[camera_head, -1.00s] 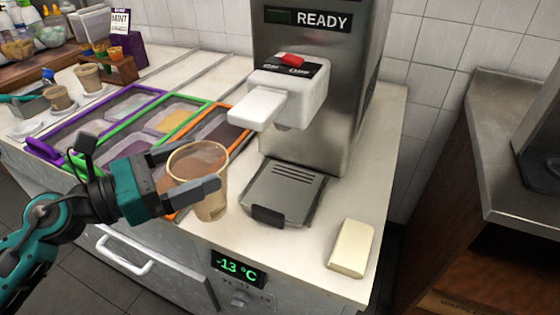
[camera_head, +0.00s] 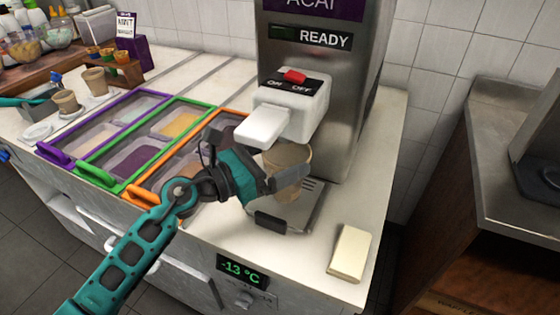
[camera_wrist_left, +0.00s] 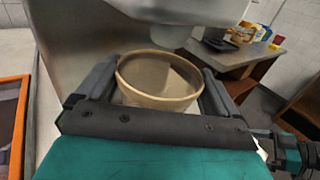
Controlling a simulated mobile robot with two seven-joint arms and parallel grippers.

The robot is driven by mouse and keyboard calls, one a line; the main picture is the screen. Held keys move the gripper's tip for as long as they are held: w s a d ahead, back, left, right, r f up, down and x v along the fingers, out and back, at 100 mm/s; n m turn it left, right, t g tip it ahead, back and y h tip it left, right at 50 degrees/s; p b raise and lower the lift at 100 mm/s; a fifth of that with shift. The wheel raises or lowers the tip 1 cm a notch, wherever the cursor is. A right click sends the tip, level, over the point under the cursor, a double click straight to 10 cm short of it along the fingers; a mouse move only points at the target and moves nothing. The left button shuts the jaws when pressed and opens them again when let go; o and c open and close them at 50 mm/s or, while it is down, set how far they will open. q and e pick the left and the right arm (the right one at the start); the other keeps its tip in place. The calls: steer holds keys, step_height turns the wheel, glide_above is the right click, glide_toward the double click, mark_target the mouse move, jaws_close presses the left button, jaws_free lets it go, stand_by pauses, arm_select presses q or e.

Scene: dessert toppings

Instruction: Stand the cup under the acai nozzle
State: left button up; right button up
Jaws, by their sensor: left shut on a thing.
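The tan cup (camera_head: 288,165) is upright in my left gripper (camera_head: 283,180), which is shut around its sides. In the head view the cup is over the drip tray (camera_head: 308,212) and just below the white dispenser head (camera_head: 290,108). The acai machine (camera_head: 345,90) reads READY. In the left wrist view the cup (camera_wrist_left: 158,80) looks empty, with a finger on each side. The dispenser head (camera_wrist_left: 190,10) overhangs its far edge. I cannot tell whether the cup's base touches the tray.
A pale block (camera_head: 349,252) lies on the counter right of the tray. Topping bins with purple, green and orange frames (camera_head: 160,130) are set into the counter at left. Other cups (camera_head: 66,101) stand farther left.

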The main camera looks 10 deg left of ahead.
arm_select(q)
steer(key=shift+f, duration=0.4)
steer(key=shift+f+b, duration=0.3)
steer(key=shift+f, duration=0.05)
steer(key=o, duration=0.7)
steer(key=shift+r, duration=0.1)
steer(key=shift+c, duration=0.2)
steer(key=shift+r, duration=0.1)
steer(key=shift+r+p, duration=0.3)
steer(key=shift+p, duration=0.15)
steer(key=b+v, duration=0.3)
steer(key=v, duration=0.9)
